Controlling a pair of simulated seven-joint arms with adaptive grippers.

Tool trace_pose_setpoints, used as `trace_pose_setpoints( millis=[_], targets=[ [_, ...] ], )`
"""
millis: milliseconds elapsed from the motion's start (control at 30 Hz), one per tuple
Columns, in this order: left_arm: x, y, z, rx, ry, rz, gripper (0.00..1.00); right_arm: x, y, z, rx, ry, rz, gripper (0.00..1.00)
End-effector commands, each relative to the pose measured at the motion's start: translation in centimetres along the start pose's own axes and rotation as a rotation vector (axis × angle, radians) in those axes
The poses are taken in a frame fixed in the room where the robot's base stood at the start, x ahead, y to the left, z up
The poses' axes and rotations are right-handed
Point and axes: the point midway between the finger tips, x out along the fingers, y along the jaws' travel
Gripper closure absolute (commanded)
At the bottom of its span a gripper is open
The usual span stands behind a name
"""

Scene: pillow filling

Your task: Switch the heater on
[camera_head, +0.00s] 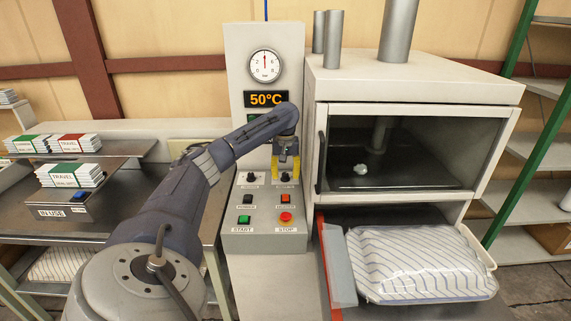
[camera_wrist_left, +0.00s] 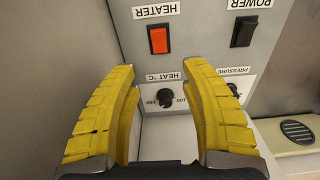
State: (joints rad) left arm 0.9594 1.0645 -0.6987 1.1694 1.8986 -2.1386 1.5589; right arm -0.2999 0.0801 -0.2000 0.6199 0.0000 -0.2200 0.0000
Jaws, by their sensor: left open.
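The heater switch (camera_head: 286,199) is a small orange-red rocker on the grey control panel (camera_head: 264,244). In the left wrist view the heater switch (camera_wrist_left: 158,40) sits under an upside-down HEATER label, just beyond the fingertips. I cannot tell whether it is lit. My left gripper (camera_head: 286,168) points down at the panel above the right-hand knob. In the left wrist view its yellow fingers (camera_wrist_left: 158,72) are apart, with the black HEAT °C knob (camera_wrist_left: 165,97) showing between them. Nothing is held. My right gripper is in no view.
The black power switch (camera_wrist_left: 243,30) and pressure knob (camera_head: 251,178) lie beside these controls. Below are a green start button (camera_head: 244,219) and a red stop button (camera_head: 286,216). The display (camera_head: 266,99) reads 50°C. A glass-fronted chamber (camera_head: 325,90) stands right, above a striped pillow (camera_head: 420,262).

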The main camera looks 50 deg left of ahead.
Motion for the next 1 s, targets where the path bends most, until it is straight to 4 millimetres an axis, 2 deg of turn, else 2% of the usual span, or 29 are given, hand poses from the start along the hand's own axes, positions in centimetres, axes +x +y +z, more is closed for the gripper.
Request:
trace_pose_setpoints(
  millis=[100, 233, 700, 867, 1000],
  targets=[
    [-1.2, 0.0, 0.0, 0.000, 0.001, 0.000, 0.55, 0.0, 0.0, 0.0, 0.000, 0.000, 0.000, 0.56],
    [-1.9, 0.0, 0.0, 0.001, 0.000, 0.000, 0.55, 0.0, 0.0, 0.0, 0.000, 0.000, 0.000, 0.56],
    [-2.1, 0.0, 0.0, 0.000, 0.000, 0.000, 0.55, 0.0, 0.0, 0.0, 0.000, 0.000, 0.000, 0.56],
    [-1.6, 0.2, 0.3, 0.008, -0.003, 0.015, 0.55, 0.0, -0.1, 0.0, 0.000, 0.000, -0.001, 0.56],
    [0.2, 1.1, 1.5, 0.040, -0.009, 0.086, 0.55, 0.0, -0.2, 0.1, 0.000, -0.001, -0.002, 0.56]
  ],
)
